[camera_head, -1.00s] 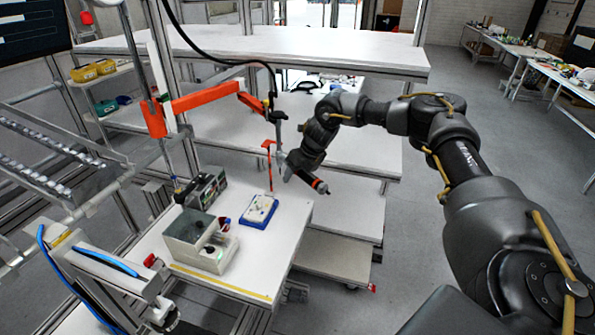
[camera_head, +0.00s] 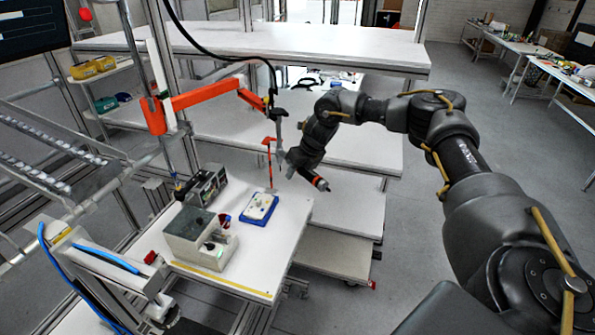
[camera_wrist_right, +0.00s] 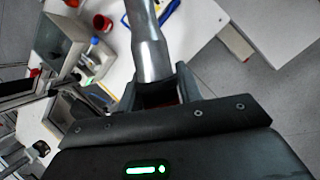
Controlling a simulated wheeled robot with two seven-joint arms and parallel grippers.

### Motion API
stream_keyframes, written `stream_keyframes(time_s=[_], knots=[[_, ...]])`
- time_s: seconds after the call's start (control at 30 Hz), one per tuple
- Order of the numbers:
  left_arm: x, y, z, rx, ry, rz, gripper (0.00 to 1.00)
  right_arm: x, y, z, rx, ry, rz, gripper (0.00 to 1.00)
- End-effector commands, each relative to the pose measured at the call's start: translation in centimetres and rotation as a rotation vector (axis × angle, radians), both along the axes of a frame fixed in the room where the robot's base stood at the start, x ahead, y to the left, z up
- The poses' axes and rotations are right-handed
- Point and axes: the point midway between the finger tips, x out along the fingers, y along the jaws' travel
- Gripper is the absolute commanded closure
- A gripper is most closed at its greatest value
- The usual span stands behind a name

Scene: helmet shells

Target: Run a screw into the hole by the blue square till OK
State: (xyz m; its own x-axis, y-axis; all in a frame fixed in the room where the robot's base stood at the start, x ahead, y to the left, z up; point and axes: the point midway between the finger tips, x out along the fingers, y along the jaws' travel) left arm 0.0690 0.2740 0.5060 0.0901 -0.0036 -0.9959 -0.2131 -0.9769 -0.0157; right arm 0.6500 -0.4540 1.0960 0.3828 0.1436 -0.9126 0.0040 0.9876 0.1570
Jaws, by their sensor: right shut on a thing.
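My right gripper (camera_head: 284,158) is shut on a silver screwdriver (camera_head: 279,128) hanging from an orange jointed arm. In the right wrist view the silver driver body (camera_wrist_right: 150,45) runs up from between the fingers (camera_wrist_right: 157,92). A blue tray (camera_head: 254,220) with a white part (camera_head: 260,205) in it lies on the white table, to the lower left of the gripper. A thin red upright piece (camera_head: 269,160) reaches down near the tray's back edge. The driver's tip, any screw, the holes and the blue square cannot be made out. My left gripper is out of view.
A grey box-shaped unit (camera_head: 190,222) stands left of the tray, with a dark controller box (camera_head: 208,184) behind it. The orange arm (camera_head: 205,97) spans above them. White shelves (camera_head: 330,50) lie behind. The table's right front corner is clear.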

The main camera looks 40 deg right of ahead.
Motion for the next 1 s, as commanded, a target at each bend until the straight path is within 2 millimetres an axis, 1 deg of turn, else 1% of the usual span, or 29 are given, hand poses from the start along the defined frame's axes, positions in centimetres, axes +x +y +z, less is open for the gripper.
stream_keyframes(time_s=[0.03, 0.07, 0.1, 0.23, 0.8, 1.0], knots=[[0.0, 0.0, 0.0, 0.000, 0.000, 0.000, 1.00, 0.0, 0.0, 0.0, 0.000, 0.000, 0.000, 0.95], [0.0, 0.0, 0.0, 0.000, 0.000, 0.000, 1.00, 0.0, 0.0, 0.0, 0.000, 0.000, 0.000, 0.99], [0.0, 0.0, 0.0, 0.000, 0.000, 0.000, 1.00, 0.1, 0.0, 0.2, 0.001, -0.003, 0.000, 1.00], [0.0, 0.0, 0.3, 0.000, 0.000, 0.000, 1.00, -0.3, 0.1, 0.2, 0.002, -0.001, 0.001, 1.00], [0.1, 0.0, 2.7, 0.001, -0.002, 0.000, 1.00, -5.7, 1.6, 0.1, 0.001, 0.002, 0.001, 1.00], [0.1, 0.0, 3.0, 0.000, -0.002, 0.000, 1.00, -6.8, 1.9, 0.1, 0.000, 0.001, 0.000, 1.00]])
